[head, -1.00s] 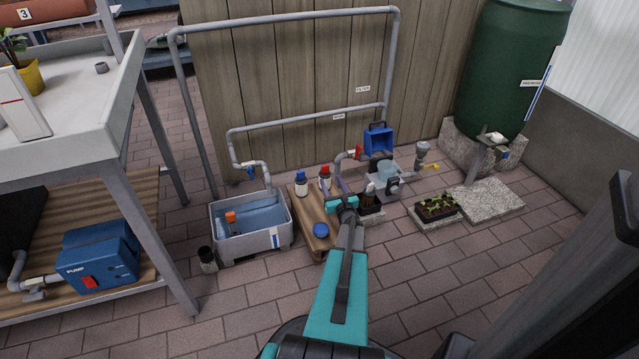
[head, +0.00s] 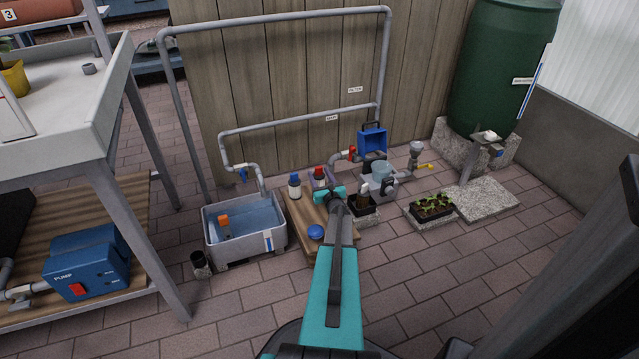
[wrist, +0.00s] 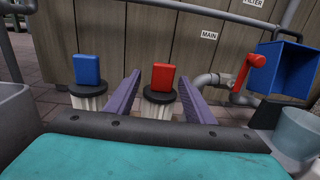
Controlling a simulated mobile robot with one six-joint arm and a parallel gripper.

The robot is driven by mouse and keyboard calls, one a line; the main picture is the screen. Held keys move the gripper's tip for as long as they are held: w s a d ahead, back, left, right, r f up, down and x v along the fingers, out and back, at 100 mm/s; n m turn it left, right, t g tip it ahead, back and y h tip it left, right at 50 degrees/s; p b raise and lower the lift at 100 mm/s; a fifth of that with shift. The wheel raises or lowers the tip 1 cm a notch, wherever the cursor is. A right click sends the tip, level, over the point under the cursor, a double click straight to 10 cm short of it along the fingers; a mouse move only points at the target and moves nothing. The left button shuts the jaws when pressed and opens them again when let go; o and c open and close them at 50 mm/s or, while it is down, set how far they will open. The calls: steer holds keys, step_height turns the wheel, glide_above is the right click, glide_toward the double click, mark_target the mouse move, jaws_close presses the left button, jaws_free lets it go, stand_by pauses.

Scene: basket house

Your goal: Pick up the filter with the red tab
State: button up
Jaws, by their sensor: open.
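The filter with the red tab (wrist: 162,78) has a black cap and a pale ribbed body. It stands upright and, in the wrist view, appears between the two purple fingers of my open gripper (wrist: 160,76). I cannot tell whether the fingers are level with it or still short of it. Its lower part is hidden by my wrist. A similar filter with a blue tab (wrist: 86,70) stands to its left, outside the fingers. In the head view, the red-tab filter (head: 319,174) stands on a wooden board (head: 305,215), just beyond my gripper (head: 327,190).
A water-filled grey tub (head: 240,262) is left of the board. A blue round cap (head: 315,232) lies on the board. Right of the filters are a red-handled valve (wrist: 253,72), a blue open housing (wrist: 288,68) and a seedling tray (head: 432,208). A wooden wall stands behind.

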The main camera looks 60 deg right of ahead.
steer(key=shift+w+d, duration=0.25)
steer(key=shift+f+b+x, duration=0.2)
steer(key=shift+b+x, duration=0.4)
steer(key=shift+x, duration=0.35)
steer(key=shift+f+b+x, duration=0.15)
steer(key=shift+b+x, duration=0.45)
steer(key=shift+x, duration=0.35)
steer(key=shift+w+d+r, duration=0.15)
steer(key=shift+w+d, duration=0.2)
steer(key=shift+d, duration=0.2)
steer(key=c, duration=1.1)
